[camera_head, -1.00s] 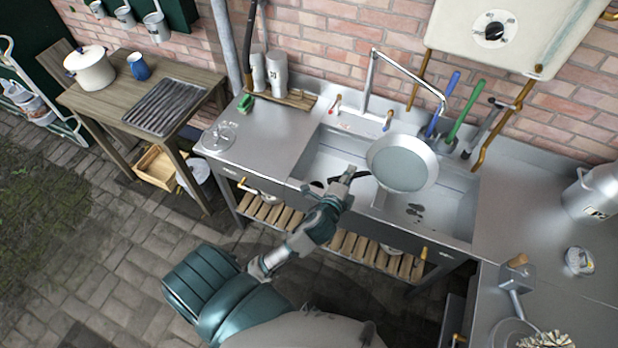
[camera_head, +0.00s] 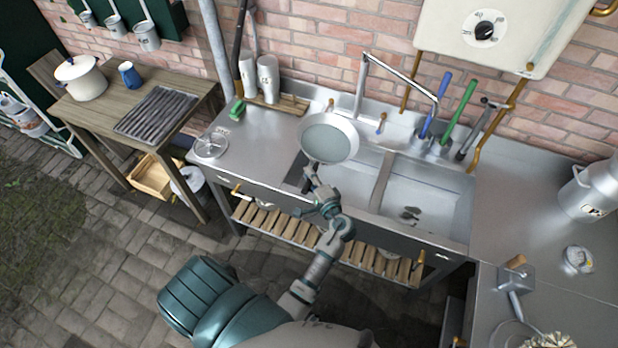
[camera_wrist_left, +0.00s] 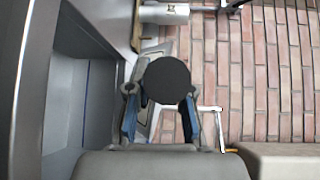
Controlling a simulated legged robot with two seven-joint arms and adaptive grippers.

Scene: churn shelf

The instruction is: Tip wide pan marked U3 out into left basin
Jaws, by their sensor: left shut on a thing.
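The wide pan (camera_head: 328,138) is pale metal, with a greyish surface inside that looks like liquid. It is held level above the left basin (camera_head: 345,190) of the sink. My left gripper (camera_head: 310,172) is shut on its dark handle, at the near side of the pan. In the left wrist view the gripper (camera_wrist_left: 160,100) has its blue-padded fingers either side of a dark round shape, the handle's end. The U3 mark cannot be read. My right gripper is not in view.
The right basin (camera_head: 435,200) has a dark patch at its bottom. The tap (camera_head: 400,75) arches over the sink behind the pan. Upright brushes (camera_head: 458,115) stand at the back right. Clear steel counter (camera_head: 262,150) lies left of the sink.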

